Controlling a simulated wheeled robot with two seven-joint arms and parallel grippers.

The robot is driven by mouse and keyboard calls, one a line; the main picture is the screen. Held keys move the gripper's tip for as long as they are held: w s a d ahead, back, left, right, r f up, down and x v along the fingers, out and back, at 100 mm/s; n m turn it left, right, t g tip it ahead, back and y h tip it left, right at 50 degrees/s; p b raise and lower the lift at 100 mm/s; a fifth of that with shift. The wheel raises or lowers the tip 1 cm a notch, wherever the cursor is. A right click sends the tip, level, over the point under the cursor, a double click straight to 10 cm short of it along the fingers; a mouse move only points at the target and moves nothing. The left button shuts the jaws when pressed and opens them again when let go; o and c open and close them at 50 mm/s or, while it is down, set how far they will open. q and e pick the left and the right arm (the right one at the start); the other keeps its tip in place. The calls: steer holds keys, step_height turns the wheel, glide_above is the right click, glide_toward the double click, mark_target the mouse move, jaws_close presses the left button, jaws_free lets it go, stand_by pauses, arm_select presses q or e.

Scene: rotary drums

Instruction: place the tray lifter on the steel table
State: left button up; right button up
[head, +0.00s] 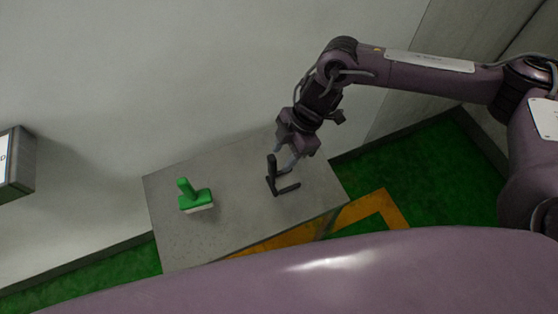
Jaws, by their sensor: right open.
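The tray lifter, a dark piece with an upright part and a forked base (274,187), stands on the grey steel table (220,225), right of the table's middle. My right gripper (285,162) comes down from above and behind it. Its fingers are open, close to the top of the lifter's upright part. I cannot tell whether a finger touches it. My left gripper is not in view.
A green-handled brush or scraper (195,197) stands on the left part of the table. A white wall (170,80) rises behind the table. A grey box (18,165) is at the far left. The table is clear between the two tools.

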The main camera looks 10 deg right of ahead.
steer(key=v, duration=0.7)
steer(key=shift+r+b, duration=0.35)
steer(key=shift+s+d+f, duration=0.1)
